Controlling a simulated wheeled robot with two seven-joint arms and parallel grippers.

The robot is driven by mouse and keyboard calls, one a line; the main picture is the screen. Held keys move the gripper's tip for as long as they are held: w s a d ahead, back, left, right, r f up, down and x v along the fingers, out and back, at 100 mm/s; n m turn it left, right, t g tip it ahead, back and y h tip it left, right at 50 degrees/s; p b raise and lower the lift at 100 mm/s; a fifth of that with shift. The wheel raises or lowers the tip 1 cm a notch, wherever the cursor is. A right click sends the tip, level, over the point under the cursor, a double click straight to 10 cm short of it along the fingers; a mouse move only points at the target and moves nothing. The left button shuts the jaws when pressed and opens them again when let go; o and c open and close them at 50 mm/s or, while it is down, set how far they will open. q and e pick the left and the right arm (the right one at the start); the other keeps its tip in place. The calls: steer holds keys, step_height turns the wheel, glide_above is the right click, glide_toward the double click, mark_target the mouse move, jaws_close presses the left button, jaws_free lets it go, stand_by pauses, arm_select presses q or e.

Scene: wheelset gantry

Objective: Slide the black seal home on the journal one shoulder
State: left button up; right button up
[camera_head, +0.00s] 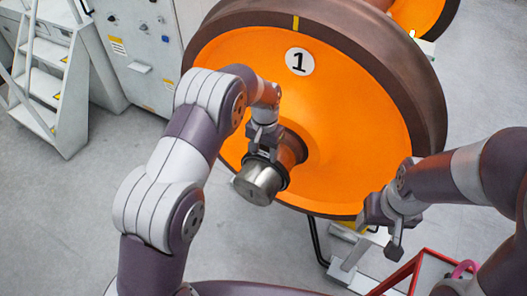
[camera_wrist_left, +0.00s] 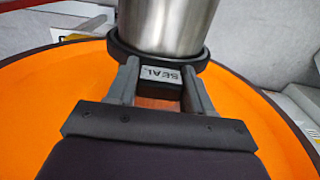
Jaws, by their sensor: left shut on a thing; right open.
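The journal is a bare steel cylinder (camera_head: 258,186) sticking out of the hub of the orange wheel marked 1 (camera_head: 345,125). The black seal (camera_head: 284,180) is a ring around the journal, behind its free steel end. My left gripper (camera_head: 263,151) is shut on the seal from above. In the left wrist view the fingers grip the seal's block with the label "SEAL" (camera_wrist_left: 162,77), and the steel journal (camera_wrist_left: 165,25) passes through the ring. A brown hub part (camera_head: 293,149) shows behind the seal; any gap to the shoulder is hidden. My right gripper (camera_head: 380,226) is open and empty near the wheel's lower right edge.
A grey cabinet (camera_head: 140,50) and white steps (camera_head: 45,80) stand at the back left. A red-framed stand (camera_head: 425,262) and a grey support (camera_head: 350,262) are below right. The floor left of the wheel is clear. Another orange wheel (camera_head: 415,12) is behind.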

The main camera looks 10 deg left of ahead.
arm_select(q)
steer(key=shift+w, duration=0.2)
steer(key=shift+w+d, duration=0.15)
steer(key=shift+w, duration=0.2)
steer(key=shift+w+d, duration=0.3)
steer(key=shift+w, duration=0.45)
steer(key=shift+w+d, duration=0.15)
steer(key=shift+w, duration=0.25)
steer(key=shift+w+d+p, duration=0.3)
steer(key=shift+w+p, duration=0.5)
steer(key=shift+w+d+r+p, duration=0.15)
steer(key=shift+w+p, duration=0.25)
steer(key=shift+p, duration=0.7)
steer(key=shift+w+d+p, duration=0.1)
steer(key=shift+w+p, duration=0.3)
steer(key=shift+p, duration=0.7)
steer(key=shift+w+d+p, duration=0.15)
steer(key=shift+w+p, duration=0.2)
steer(key=shift+p, duration=1.25)
steer(key=o, duration=1.2)
